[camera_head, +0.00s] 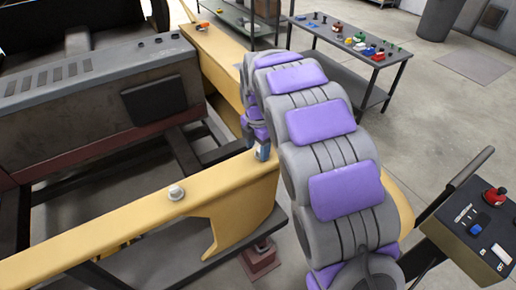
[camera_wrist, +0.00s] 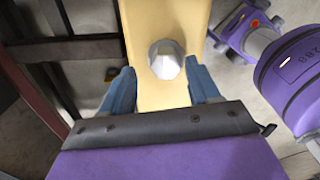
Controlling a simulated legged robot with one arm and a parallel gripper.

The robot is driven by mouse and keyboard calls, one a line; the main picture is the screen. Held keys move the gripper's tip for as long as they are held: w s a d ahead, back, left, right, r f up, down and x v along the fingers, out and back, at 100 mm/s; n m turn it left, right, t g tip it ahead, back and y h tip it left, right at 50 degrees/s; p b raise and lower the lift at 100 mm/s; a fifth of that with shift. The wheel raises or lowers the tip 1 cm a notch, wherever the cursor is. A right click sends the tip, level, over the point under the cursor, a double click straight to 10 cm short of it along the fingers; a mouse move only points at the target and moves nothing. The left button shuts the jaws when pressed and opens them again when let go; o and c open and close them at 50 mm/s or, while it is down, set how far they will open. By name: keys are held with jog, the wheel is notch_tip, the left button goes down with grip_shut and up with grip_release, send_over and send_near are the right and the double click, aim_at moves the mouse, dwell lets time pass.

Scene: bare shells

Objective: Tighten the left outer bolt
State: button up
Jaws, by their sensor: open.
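A silver hex-headed bolt (camera_head: 176,192) stands on top of the yellow beam (camera_head: 110,215) in the head view, left of my arm. My gripper (camera_head: 262,152) is low over the beam, right of that bolt, and mostly hidden by my arm. In the wrist view, the blue fingers of my gripper (camera_wrist: 160,70) are open, one on each side of the beam's width. A faceted bolt head (camera_wrist: 166,60) lies between and slightly beyond the fingertips, with gaps to both. I cannot tell whether it is the same bolt as in the head view.
A dark machine housing (camera_head: 100,90) fills the left, with dark frame bars below. A table with small coloured parts (camera_head: 310,27) stands at the back. A control box with a red knob (camera_head: 470,225) is at the right. Open floor lies between.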

jog(key=shift+f, duration=0.15)
jog(key=shift+d, duration=1.05)
jog(key=shift+c, duration=1.4)
jog(key=shift+a, duration=0.7)
jog(key=c, duration=0.4)
jog(key=shift+a, duration=0.1)
jog(key=shift+c, duration=1)
jog(key=shift+d+r, duration=0.2)
jog(key=shift+d, duration=0.05)
jog(key=shift+c, duration=0.8)
